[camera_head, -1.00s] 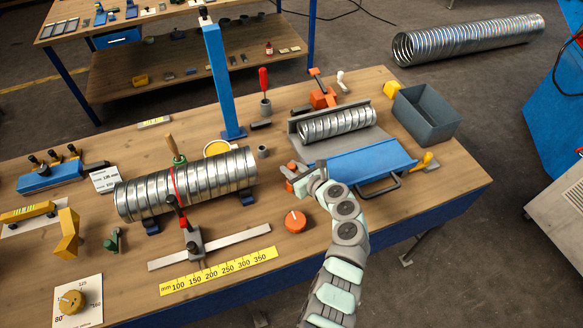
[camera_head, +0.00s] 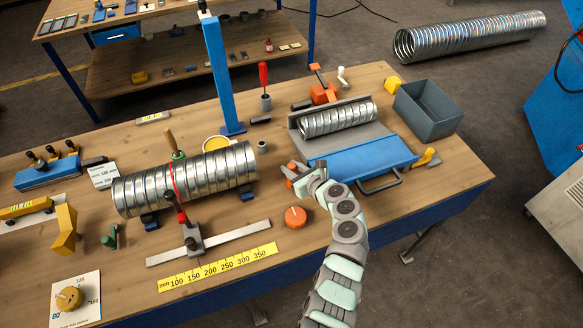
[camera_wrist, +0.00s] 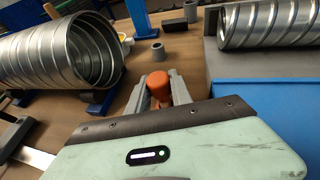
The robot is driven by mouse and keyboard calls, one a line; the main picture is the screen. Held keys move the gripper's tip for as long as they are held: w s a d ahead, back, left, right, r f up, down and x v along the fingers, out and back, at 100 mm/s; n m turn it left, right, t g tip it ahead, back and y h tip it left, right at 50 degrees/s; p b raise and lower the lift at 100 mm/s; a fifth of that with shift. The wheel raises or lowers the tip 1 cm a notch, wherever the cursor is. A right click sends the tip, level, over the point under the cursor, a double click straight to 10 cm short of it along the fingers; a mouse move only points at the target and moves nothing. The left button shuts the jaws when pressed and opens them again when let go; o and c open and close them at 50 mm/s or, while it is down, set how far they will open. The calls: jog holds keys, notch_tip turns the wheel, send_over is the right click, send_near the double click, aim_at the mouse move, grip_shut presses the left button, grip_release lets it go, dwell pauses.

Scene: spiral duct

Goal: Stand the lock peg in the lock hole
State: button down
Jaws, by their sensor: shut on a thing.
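My gripper (camera_head: 291,178) is shut on an orange-headed piece, which I take to be the lock peg (camera_head: 291,165). In the wrist view the rounded orange peg head (camera_wrist: 159,84) sits between the two grey fingers (camera_wrist: 160,96). The peg's lower end is hidden by the fingers and the hand. The gripper is over the bench, left of the blue tray. I cannot make out the lock hole for certain. A small grey hollow collar (camera_head: 262,147) stands on the bench beyond the gripper, apart from the peg; it also shows in the wrist view (camera_wrist: 157,52).
A large spiral duct (camera_head: 215,177) lies on supports to the left. A smaller duct (camera_head: 338,118) lies behind the blue tray (camera_head: 365,158). A blue post (camera_head: 219,75) stands at the back. A grey bin (camera_head: 427,108) is at right.

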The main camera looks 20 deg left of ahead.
jog(key=shift+f, duration=0.35)
jog(key=c, duration=1.1)
grip_release()
jog(key=v, duration=1.1)
jog(key=shift+a+p, duration=0.1)
jog(key=shift+p, duration=0.2)
